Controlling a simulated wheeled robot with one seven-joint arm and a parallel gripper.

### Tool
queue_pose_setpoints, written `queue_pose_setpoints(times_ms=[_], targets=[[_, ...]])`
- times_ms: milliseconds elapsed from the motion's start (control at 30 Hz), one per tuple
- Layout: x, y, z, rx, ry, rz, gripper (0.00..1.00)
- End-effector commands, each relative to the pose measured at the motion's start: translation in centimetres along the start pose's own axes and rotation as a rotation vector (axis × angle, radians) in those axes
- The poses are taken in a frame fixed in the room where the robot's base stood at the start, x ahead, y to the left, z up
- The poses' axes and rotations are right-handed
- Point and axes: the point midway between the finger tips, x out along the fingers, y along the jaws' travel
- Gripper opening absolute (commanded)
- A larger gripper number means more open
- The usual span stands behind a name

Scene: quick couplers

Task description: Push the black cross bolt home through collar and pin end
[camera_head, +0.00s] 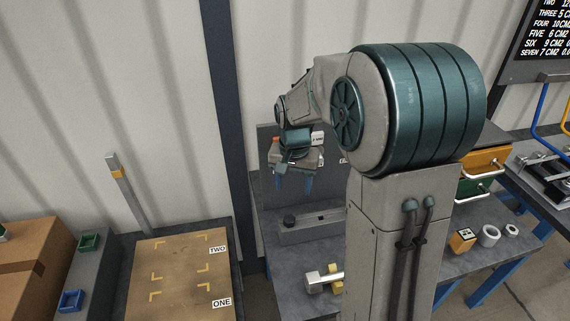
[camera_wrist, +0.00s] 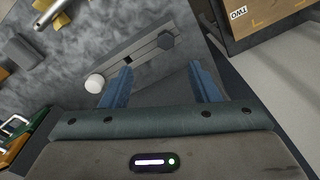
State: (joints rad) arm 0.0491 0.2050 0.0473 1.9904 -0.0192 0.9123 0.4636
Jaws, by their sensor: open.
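My gripper (camera_head: 294,184) hangs in the air above the back of the grey bench, its blue fingers pointing down. In the wrist view its fingers (camera_wrist: 160,78) are wide apart with nothing between them. Beyond them a grey slotted rail (camera_wrist: 144,54) lies on the bench, with a black knob-like piece (camera_wrist: 166,41) at one end and a white round piece (camera_wrist: 95,83) near the other. The black piece (camera_head: 289,221) also shows in the head view. A silver bar (camera_wrist: 45,14) with yellow parts lies apart from the rail. I cannot tell which part is the cross bolt, collar or pin end.
My arm hides much of the bench in the head view. A board (camera_head: 180,282) marked ONE and TWO lies at left. An orange block (camera_head: 462,240) and white rings (camera_head: 489,235) stand at right. Drawers (camera_head: 482,162) are behind them.

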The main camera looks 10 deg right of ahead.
Motion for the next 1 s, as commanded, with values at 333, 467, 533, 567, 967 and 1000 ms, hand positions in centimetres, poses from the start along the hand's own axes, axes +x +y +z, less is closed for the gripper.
queue_pose_setpoints(times_ms=[333,467,533,567,967,1000], targets=[[2.1,-1.2,-2.4,0.070,-0.035,0.012,0.55],[3.7,-1.2,-2.3,0.070,-0.038,0.014,0.55],[5.0,-1.2,-2.2,0.069,-0.039,0.014,0.55],[5.5,-1.2,-2.2,0.069,-0.038,0.014,0.55],[12.9,-1.1,-1.9,0.068,-0.036,0.013,0.55],[13.4,-1.1,-1.9,0.068,-0.036,0.013,0.55]])
